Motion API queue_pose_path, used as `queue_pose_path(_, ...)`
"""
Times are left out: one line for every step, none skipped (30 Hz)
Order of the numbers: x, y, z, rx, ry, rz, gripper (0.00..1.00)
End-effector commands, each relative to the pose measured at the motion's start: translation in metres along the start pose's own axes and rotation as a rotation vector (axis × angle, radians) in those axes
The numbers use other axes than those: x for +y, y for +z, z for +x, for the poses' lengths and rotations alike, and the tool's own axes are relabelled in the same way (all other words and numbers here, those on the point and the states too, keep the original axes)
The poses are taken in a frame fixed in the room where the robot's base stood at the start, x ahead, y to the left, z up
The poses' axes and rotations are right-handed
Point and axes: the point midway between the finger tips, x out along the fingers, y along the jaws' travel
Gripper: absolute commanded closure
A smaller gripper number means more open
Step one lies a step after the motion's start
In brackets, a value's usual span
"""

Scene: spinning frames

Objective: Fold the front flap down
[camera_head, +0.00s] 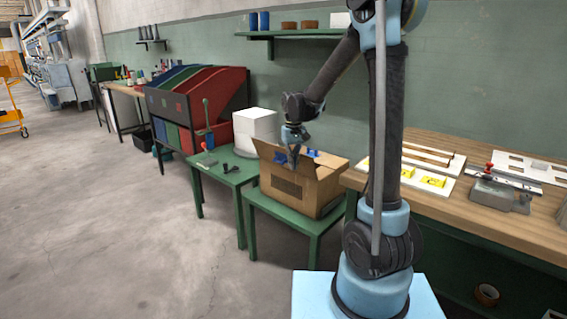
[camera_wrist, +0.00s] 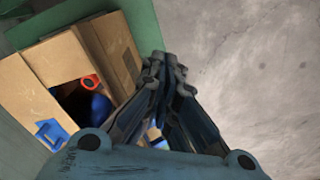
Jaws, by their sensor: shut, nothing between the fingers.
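An open cardboard box (camera_head: 292,190) stands on a low green table, with one flap (camera_head: 268,150) standing up on its left side. In the wrist view, box flaps (camera_wrist: 112,50) spread outward around a dark opening. Blue items and a red ring-shaped piece (camera_wrist: 91,82) show in and at that opening. My gripper (camera_head: 295,162) points down over the box, close to its upright flap; in the wrist view its fingertips (camera_wrist: 165,62) are together and hold nothing. Whether the fingers touch a flap I cannot tell.
The green table (camera_head: 320,222) carries the box. A green stand with a lever press (camera_head: 207,135) and a white block (camera_head: 254,130) is to the left. A wooden workbench (camera_head: 480,215) with trays is to the right. Open concrete floor (camera_head: 110,230) lies at the front left.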

Motion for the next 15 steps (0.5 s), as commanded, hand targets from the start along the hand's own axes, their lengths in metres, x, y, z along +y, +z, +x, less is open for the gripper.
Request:
queue_pose_path(0.001, 0.0, 0.0, 0.0, 0.0, 0.0, 1.0)
queue_pose_path(0.001, -0.001, -0.001, 0.0, 0.0, 0.0, 1.0)
queue_pose_path(0.002, -0.001, -0.001, 0.0, 0.0, 0.001, 1.0)
queue_pose_path(0.003, -0.002, -0.001, 0.0, 0.0, 0.001, 1.0)
queue_pose_path(0.005, -0.003, -0.002, 0.0, 0.0, 0.001, 1.0)
queue_pose_path(0.007, -0.004, -0.003, 0.0, 0.0, 0.001, 1.0)
queue_pose_path(0.008, -0.005, -0.003, 0.0, 0.0, 0.002, 1.0)
queue_pose_path(0.01, -0.006, -0.004, 0.0, 0.0, 0.002, 1.0)
queue_pose_path(0.012, -0.007, -0.005, 0.0, 0.0, 0.002, 1.0)
queue_pose_path(0.014, -0.008, -0.006, 0.0, 0.0, 0.002, 1.0)
queue_pose_path(0.016, -0.009, -0.007, 0.0, 0.0, 0.001, 1.0)
queue_pose_path(0.019, -0.01, -0.008, 0.0, 0.0, 0.001, 1.0)
queue_pose_path(0.021, -0.011, -0.008, 0.0, 0.0, 0.001, 1.0)
queue_pose_path(0.022, -0.012, -0.009, 0.0, 0.0, 0.001, 1.0)
queue_pose_path(0.024, -0.014, -0.01, 0.0, 0.0, 0.002, 1.0)
